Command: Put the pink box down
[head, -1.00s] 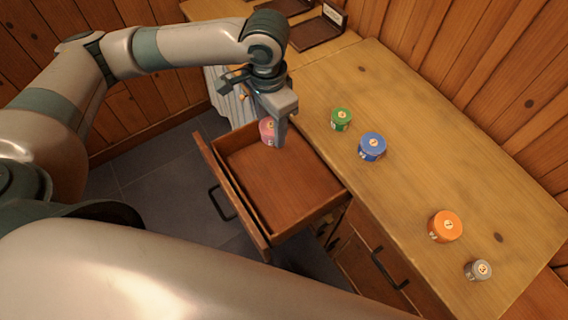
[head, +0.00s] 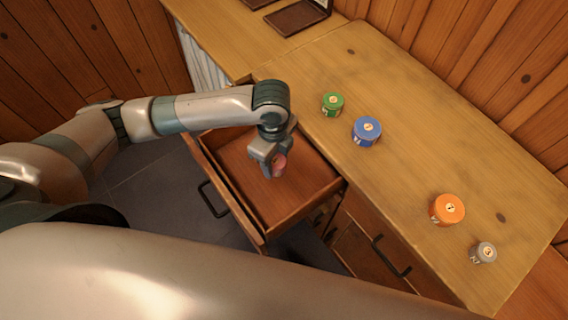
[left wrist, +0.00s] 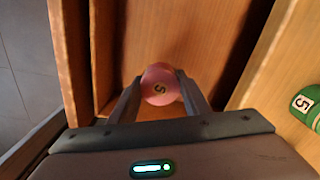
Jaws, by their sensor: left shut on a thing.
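The pink box (head: 279,165) is a small round pink container. I cannot tell whether the box touches the drawer floor. Part of the box is hidden by the gripper in the head view. My right gripper is not in view.
On the wooden counter (head: 400,165) stand a green box (head: 333,104), a blue box (head: 366,131), an orange box (head: 447,210) and a grey box (head: 484,253). A dark tray (head: 297,18) lies at the back. The drawer's front and right floor look clear.

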